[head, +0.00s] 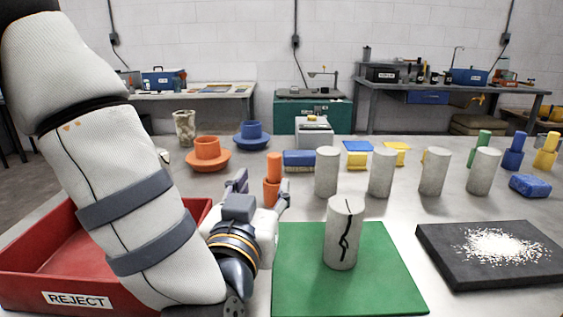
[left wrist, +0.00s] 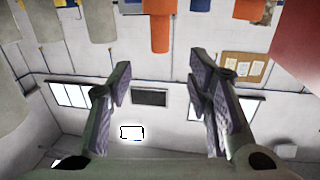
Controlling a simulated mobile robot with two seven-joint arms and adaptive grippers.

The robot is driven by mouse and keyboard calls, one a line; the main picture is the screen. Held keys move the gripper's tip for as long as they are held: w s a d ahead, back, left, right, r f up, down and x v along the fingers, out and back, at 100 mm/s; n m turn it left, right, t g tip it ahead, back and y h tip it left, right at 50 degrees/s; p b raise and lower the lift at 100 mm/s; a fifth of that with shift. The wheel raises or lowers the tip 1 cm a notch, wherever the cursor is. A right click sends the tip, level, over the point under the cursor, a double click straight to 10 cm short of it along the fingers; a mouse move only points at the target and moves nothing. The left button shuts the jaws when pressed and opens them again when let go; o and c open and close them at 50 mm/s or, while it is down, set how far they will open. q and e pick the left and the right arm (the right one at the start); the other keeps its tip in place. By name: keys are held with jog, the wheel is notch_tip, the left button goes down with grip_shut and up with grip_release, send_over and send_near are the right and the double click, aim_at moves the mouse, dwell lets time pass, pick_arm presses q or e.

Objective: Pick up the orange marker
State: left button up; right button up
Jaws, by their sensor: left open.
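The orange marker (head: 273,170) is a small upright stepped cylinder, narrower on top, standing on the table beyond my left gripper. It also shows in the left wrist view (left wrist: 159,32), at the top middle, ahead of the gap between the fingers. My left gripper (head: 262,193) is open, with its fingers spread and nothing between them; they also show in the left wrist view (left wrist: 160,95). In the head view the gripper partly hides the marker's lower part. I cannot tell the exact gap between fingers and marker. My right gripper is not in view.
A cracked grey cylinder (head: 342,235) stands on a green mat (head: 295,283) right of my gripper. A red REJECT bin (head: 35,285) is at left. Several grey cylinders (head: 327,172) stand behind. A black tray (head: 450,265) with white grains lies right. An orange flanged part (head: 207,155) stands behind left.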

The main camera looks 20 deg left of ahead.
aim_at(273, 164)
pick_arm(q)
jog(key=w, duration=0.3)
jog(key=w+a, duration=0.1)
jog(key=w, duration=0.3)
jog(key=w+b, duration=0.1)
jog(key=w, duration=0.2)
jog(key=shift+w+a+f, duration=0.1)
jog(key=shift+w+a, duration=0.1)
jog(key=shift+w, duration=0.5)
grip_shut()
